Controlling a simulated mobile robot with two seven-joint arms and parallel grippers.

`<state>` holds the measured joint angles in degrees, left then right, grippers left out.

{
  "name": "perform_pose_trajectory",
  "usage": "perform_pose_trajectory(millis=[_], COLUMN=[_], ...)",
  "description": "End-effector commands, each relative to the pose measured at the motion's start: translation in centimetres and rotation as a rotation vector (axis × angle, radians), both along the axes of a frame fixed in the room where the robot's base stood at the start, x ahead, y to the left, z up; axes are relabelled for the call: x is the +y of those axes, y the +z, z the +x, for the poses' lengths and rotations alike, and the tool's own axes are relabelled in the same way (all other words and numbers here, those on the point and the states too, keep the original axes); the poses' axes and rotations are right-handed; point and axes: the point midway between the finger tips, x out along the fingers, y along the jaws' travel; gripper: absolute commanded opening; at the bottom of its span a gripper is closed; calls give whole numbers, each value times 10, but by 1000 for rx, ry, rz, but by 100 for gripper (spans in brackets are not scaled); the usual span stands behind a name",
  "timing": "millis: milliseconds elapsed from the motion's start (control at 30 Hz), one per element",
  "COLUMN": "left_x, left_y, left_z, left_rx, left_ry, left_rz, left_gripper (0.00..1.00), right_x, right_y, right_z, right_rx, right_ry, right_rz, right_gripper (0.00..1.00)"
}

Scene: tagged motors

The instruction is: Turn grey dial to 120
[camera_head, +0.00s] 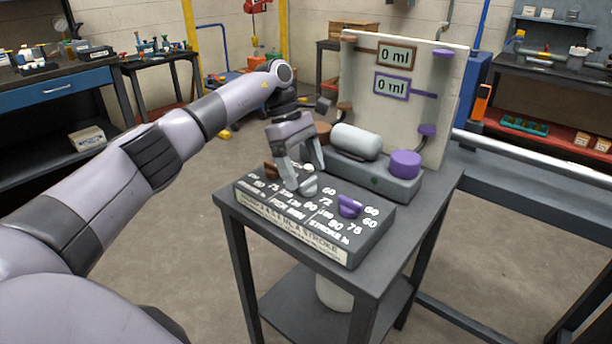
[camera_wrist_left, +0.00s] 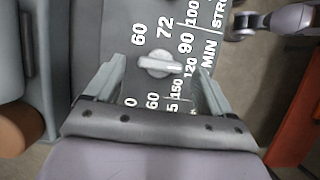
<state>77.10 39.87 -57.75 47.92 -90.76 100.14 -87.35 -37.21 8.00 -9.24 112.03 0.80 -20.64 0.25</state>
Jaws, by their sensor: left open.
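The grey dial (camera_wrist_left: 158,65) sits on the sloped panel (camera_wrist_left: 100,35), ringed by numbers such as 60, 72, 90, 120 and 150. In the left wrist view the white-marked end of its bar faces right, at or close to 120. In the head view the grey dial (camera_head: 309,187) is between a brown dial (camera_head: 271,170) and a purple dial (camera_head: 349,206). My left gripper (camera_head: 302,176) is open over it. In the left wrist view its fingers (camera_wrist_left: 160,72) stand either side of the dial with gaps.
Behind the panel stand a light cylinder (camera_head: 355,141), a purple knob (camera_head: 405,164) and a backboard (camera_head: 423,130) with brown and purple displays, both reading 0 ml. The panel rests on a dark cart (camera_head: 402,235). A long workbench (camera_head: 545,185) is at the right.

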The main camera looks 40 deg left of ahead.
Motion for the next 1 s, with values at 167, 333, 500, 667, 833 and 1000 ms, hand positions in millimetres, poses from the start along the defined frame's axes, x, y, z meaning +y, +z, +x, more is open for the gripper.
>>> perform_pose_trajectory(millis=[167,333,500,667,833,1000], left_x=[12,17,19,19,19,19], left_y=[29,44,46,46,46,46], left_z=[2,2,2,2,2,2], left_rx=[-4,-2,0,-1,-1,-1], left_ry=[2,0,-1,-1,-1,-1], left_rz=[0,0,0,0,0,0], left_gripper=[83,83,83,83,83,83], right_x=[0,0,0,0,0,0], right_y=[-1,-1,0,0,0,1], right_z=[0,0,0,0,0,1], right_rx=[2,1,1,0,0,-2], right_ry=[1,1,1,1,1,1], right_rz=[0,0,0,1,0,0], right_gripper=[43,43,43,43,43,43])
